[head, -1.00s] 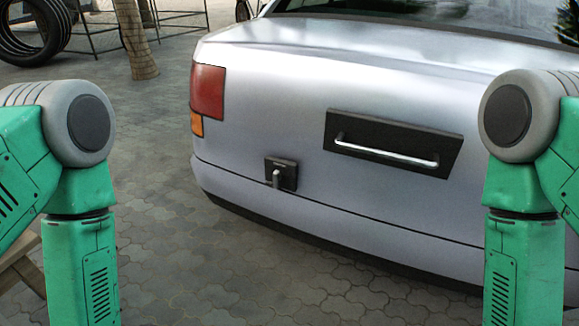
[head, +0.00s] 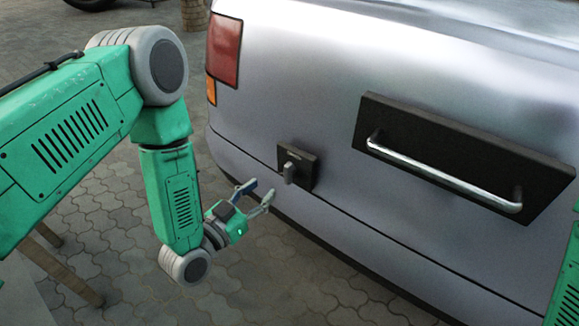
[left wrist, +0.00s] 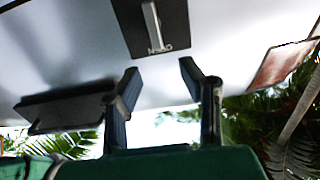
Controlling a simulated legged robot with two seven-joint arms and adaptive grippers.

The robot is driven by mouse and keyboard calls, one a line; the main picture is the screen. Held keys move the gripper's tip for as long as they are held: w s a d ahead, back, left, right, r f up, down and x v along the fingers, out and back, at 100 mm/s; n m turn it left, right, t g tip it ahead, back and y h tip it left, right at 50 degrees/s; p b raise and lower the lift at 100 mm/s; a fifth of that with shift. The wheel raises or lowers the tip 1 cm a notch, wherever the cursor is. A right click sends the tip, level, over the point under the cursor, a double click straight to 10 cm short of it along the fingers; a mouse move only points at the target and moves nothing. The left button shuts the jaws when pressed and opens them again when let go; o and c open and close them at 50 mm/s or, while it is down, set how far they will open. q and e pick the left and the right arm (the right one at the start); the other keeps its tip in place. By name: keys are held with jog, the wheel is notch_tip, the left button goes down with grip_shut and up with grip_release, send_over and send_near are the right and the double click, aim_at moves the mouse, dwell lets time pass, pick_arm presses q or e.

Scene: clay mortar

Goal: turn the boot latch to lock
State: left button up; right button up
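The boot latch is a small dark square plate (head: 305,172) with a grey lever (head: 289,172) on the silver car's rear, below the tail light. The lever points roughly downward in the head view. My left gripper (head: 259,191) is open and empty, just left of and below the latch, apart from it. In the left wrist view the latch plate (left wrist: 175,28) and its lever (left wrist: 152,22) show at the top, beyond the two spread fingers of the gripper (left wrist: 158,74). Only a bit of my right arm shows at the right edge; its gripper is out of view.
A black panel with a chrome bar handle (head: 440,178) is right of the latch. The red tail light (head: 224,50) is above and left of it. The lower bumper edge runs below. Paved ground (head: 300,285) is open under the left gripper.

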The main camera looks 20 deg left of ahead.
aim_at(286, 170)
pick_arm(q)
jog(key=x, duration=0.3)
jog(key=b+x, duration=0.1)
jog(key=x, duration=0.2)
jog(key=b+x, duration=0.1)
jog(key=x, duration=0.2)
jog(key=shift+w+d+f, duration=0.1)
jog(key=shift+w+d, duration=0.05)
jog(key=shift+d, duration=0.25)
jog(key=shift+w, duration=0.25)
jog(key=shift+w+a, duration=0.1)
jog(key=shift+w, duration=0.05)
grip_shut()
